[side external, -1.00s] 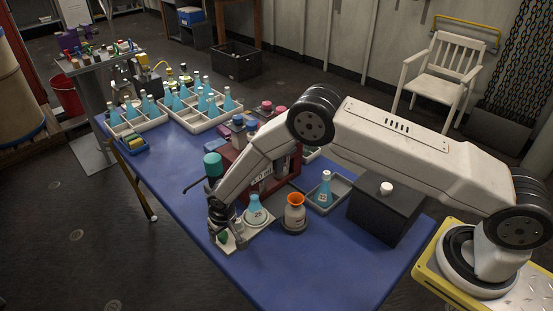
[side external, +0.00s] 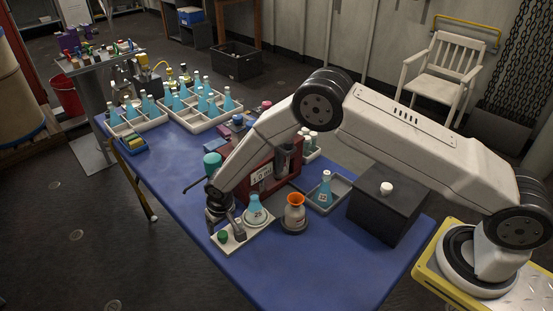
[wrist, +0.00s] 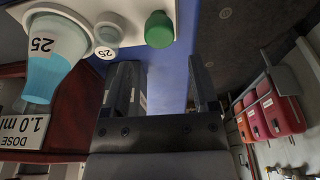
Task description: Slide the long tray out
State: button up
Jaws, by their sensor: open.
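A long white tray (side external: 257,233) lies near the front-left edge of the blue table in the side view. It bears a blue-filled flask (side external: 254,206), a small white vial and a green cap (side external: 223,237). In the wrist view, part of a white tray (wrist: 133,12) shows at the top, with the flask labelled 25 (wrist: 52,65), the small vial (wrist: 107,38) and the green cap (wrist: 159,30). My gripper (side external: 214,214) is by the tray's left end. In the wrist view its fingers (wrist: 160,88) are apart with nothing between them.
A red dose stand (side external: 262,178) stands behind the tray. An orange-topped bottle (side external: 295,212), a grey tray (side external: 343,186) with a flask and a dark box (side external: 386,212) are to the right. A compartmented flask rack (side external: 205,123) is at the back. The front of the table is clear.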

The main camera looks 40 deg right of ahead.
jog(key=shift+r, duration=1.75)
jog(key=shift+r, duration=0.1)
jog(key=shift+s+d+r, duration=0.1)
jog(key=shift+d+r, duration=0.1)
jog(key=shift+d, duration=0.05)
jog(key=s+d+r, duration=1)
jog(key=d+r, duration=0.1)
jog(key=r, duration=0.2)
jog(key=s+d+r, duration=0.2)
jog(key=s+d, duration=0.1)
jog(key=s, duration=0.4)
jog(key=s+d+r, duration=0.2)
jog(key=s+d, duration=0.1)
jog(key=s, duration=0.4)
jog(key=shift+s+r, duration=0.2)
jog(key=shift+s, duration=0.05)
